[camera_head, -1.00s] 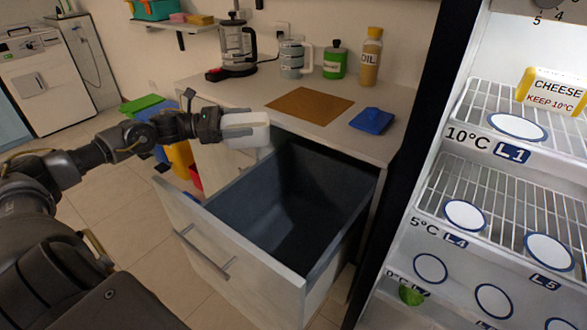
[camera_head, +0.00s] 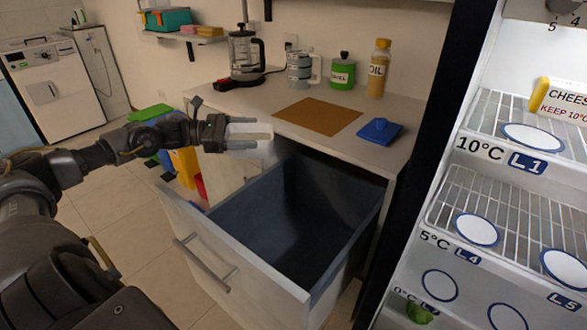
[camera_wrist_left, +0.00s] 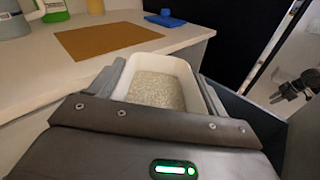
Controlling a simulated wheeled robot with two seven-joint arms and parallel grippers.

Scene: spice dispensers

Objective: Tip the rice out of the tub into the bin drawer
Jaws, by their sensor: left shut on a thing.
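My left gripper (camera_head: 230,133) is shut on the white tub (camera_head: 250,131) and holds it over the back left of the open bin drawer (camera_head: 203,247). In the left wrist view, the tub (camera_wrist_left: 190,70) sits between the fingers (camera_wrist_left: 105,82) with pale rice (camera_wrist_left: 156,90) inside, below the rim. The drawer's dark interior looks empty where I can see it; its back left corner is partly hidden by the tub and gripper.
The counter (camera_head: 300,145) behind the drawer holds a brown mat (camera_head: 318,115), a blue lid-like thing (camera_head: 380,131), a coffee maker (camera_head: 246,55), a green jar (camera_head: 342,70) and an oil bottle (camera_head: 379,68). An open fridge with wire shelves (camera_head: 500,205) stands right.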

